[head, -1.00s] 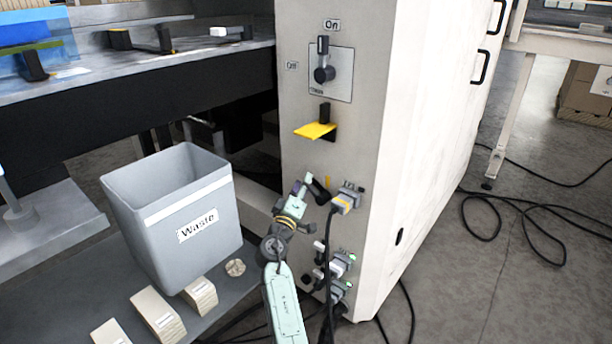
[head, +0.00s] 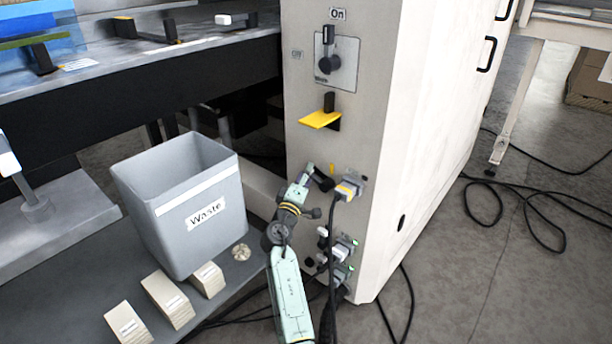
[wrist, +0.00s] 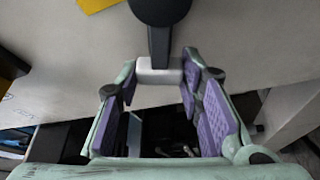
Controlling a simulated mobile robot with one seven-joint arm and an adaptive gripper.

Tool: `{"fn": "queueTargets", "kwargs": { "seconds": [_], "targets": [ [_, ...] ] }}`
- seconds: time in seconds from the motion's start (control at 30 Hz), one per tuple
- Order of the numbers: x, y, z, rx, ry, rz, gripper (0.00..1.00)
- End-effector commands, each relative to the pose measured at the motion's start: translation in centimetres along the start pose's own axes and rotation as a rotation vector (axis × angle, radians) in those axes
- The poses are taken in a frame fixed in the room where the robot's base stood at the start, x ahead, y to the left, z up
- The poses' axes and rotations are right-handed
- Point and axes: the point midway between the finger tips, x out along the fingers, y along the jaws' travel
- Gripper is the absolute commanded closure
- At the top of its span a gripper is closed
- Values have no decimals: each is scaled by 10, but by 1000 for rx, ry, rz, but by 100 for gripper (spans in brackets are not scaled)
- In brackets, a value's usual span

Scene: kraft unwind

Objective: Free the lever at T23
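A black lever (head: 323,181) sits low on the front of the pale cabinet, left of a grey plug. The wrist view shows its round black hub at the top, a straight black stem (wrist: 160,42) and a pale grey end block (wrist: 160,71). My gripper (head: 306,176) is right at the lever in the head view. In the wrist view my gripper (wrist: 160,80) has its purple-padded fingers apart, with the end block between or just beyond the fingertips. I cannot tell whether the pads touch it. No T23 label is readable.
A grey plug (head: 349,187) with a hanging cable is close to the right of my gripper. More plugs (head: 340,250) are below. A yellow ledge (head: 320,119) and an On/Off switch (head: 327,60) are above. A grey Waste bin (head: 190,225) stands to the left.

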Motion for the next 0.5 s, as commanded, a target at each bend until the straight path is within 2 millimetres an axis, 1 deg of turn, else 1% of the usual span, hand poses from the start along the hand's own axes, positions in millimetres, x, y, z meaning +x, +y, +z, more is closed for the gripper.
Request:
{"fn": "queueTargets", "kwargs": {
  "seconds": [0.03,0.27,0.5],
  "targets": [
    [0,0,0,0,0,-1,61],
    [0,0,0,1,0,0,47],
    [0,0,0,1,0,0,47]
  ]
}}
